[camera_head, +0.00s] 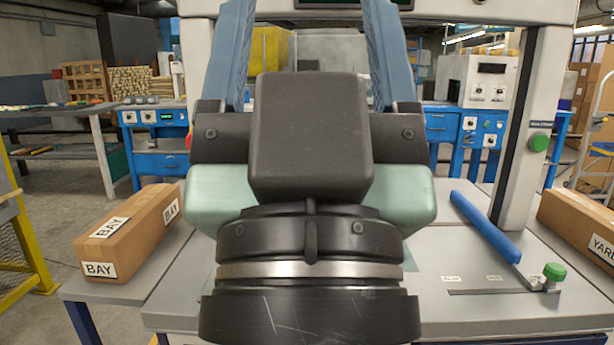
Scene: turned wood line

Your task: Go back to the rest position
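My gripper (308,42) fills the middle of the head view, seen from behind its dark body. Its two blue fingers point up and stand wide apart, and their tips reach the top edge of the picture. I see only background between the fingers, nothing held. The dark gripper body hides the middle of the workbench (455,262) behind it. The task names no object.
A cardboard box marked BAY (133,235) lies on the left side surface. A box marked YARD (583,222) is at the right edge. A blue bar (485,226), a green knob (554,271) and an upright post (519,130) with a green button (538,143) stand right of me.

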